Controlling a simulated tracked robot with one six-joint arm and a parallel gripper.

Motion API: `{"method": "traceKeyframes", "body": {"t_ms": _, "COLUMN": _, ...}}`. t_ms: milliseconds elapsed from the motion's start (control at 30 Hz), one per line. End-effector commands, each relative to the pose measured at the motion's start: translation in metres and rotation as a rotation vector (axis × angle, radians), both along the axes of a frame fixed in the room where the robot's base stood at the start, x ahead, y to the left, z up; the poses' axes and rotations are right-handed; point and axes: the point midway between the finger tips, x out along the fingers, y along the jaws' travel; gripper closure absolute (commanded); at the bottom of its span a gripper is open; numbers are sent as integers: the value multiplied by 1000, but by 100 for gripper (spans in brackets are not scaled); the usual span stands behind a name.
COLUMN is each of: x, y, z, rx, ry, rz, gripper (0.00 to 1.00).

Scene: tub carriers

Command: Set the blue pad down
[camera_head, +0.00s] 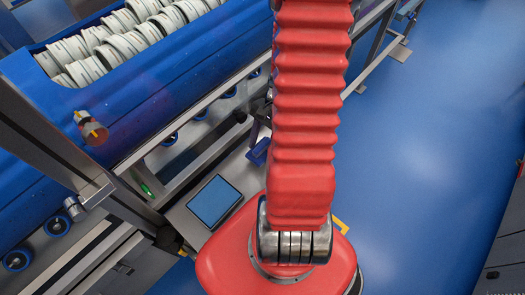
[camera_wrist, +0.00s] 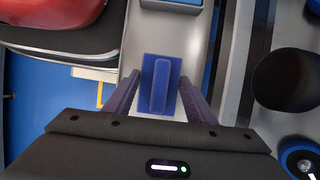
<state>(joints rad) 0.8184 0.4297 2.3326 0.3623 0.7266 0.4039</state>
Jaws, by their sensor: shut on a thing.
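The blue pad (camera_wrist: 161,84) is a dark blue rectangular block with a raised bar along its middle. In the wrist view it sits between the two dark purple fingers of my gripper (camera_wrist: 160,78), which is shut on it. The pad is over a light grey ledge (camera_wrist: 200,55); I cannot tell whether it touches the ledge. In the head view the pad (camera_head: 259,151) shows as a small blue shape just left of my red arm, which hides most of the gripper.
A light-blue panel with a grey frame (camera_head: 214,202) lies on the ledge close by. A blue tub (camera_head: 175,75) full of pale rings stands on a metal frame at upper left. Blue rollers (camera_head: 17,259) and metal posts border the ledge. The blue floor at right is open.

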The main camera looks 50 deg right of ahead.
Motion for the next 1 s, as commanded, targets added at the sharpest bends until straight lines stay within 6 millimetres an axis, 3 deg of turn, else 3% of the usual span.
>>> {"method": "traceKeyframes", "body": {"t_ms": 300, "x": -1, "y": 1, "z": -30, "rx": 3, "ry": 2, "rz": 0, "gripper": 71}}
{"method": "traceKeyframes", "body": {"t_ms": 633, "x": 0, "y": 0, "z": -36, "rx": 0, "ry": 1, "rz": -1, "gripper": 71}}
{"method": "traceKeyframes", "body": {"t_ms": 667, "x": -1, "y": 0, "z": -36, "rx": 0, "ry": 1, "rz": -1, "gripper": 48}}
{"method": "traceKeyframes", "body": {"t_ms": 900, "x": 0, "y": 0, "z": -35, "rx": 0, "ry": 1, "rz": -1, "gripper": 31}}
{"method": "traceKeyframes", "body": {"t_ms": 1000, "x": 0, "y": 0, "z": -35, "rx": 0, "ry": 1, "rz": -1, "gripper": 31}}
